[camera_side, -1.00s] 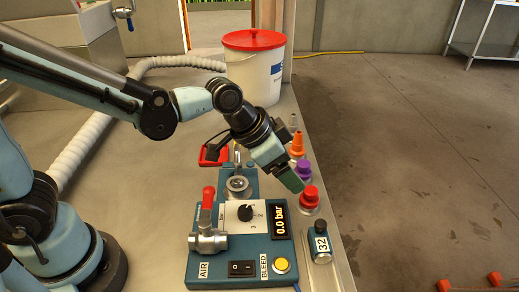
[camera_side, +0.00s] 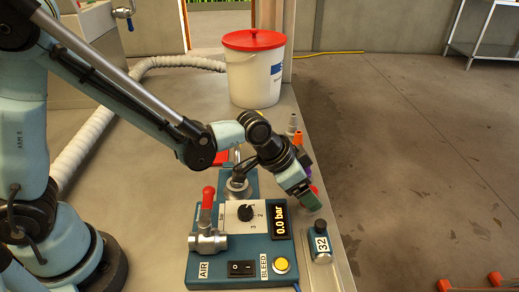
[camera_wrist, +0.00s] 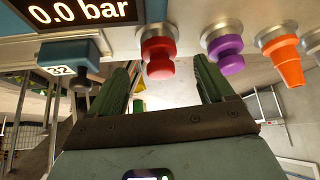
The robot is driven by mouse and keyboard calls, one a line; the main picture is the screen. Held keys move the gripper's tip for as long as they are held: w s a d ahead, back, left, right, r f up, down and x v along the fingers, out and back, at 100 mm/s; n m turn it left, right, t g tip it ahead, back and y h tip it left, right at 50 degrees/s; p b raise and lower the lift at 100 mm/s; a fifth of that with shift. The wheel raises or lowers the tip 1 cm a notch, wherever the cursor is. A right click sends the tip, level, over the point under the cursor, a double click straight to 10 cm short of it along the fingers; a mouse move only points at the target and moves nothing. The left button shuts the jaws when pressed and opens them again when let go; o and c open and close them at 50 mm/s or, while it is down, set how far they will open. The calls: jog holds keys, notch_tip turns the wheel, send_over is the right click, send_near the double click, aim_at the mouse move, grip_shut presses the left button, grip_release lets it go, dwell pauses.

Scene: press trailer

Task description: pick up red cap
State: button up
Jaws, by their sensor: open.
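The red cap (camera_wrist: 158,52) sits on a metal fitting on the panel in the wrist view. In the side view only a sliver of it (camera_side: 315,190) shows behind my gripper. My gripper (camera_side: 310,201) is open, with its green fingers at the cap. In the wrist view the fingers of my gripper (camera_wrist: 163,72) lie to the left and right of the red cap, with space on both sides. Nothing is held. How deep the cap lies between the fingers I cannot tell.
A purple cap (camera_wrist: 225,50) and an orange cone cap (camera_wrist: 282,62) stand beside the red one. A blue block marked 32 (camera_side: 320,243) is close on the near side. The blue control panel (camera_side: 208,268) has a red-handled valve (camera_side: 208,200). A white bucket (camera_side: 250,80) stands behind.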

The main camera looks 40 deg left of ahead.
jog(key=shift+x, duration=2.35)
jog(key=shift+w+r, duration=0.1)
jog(key=shift+w, duration=0.05)
jog(key=c, duration=1.2)
jog(key=shift+r, duration=0.1)
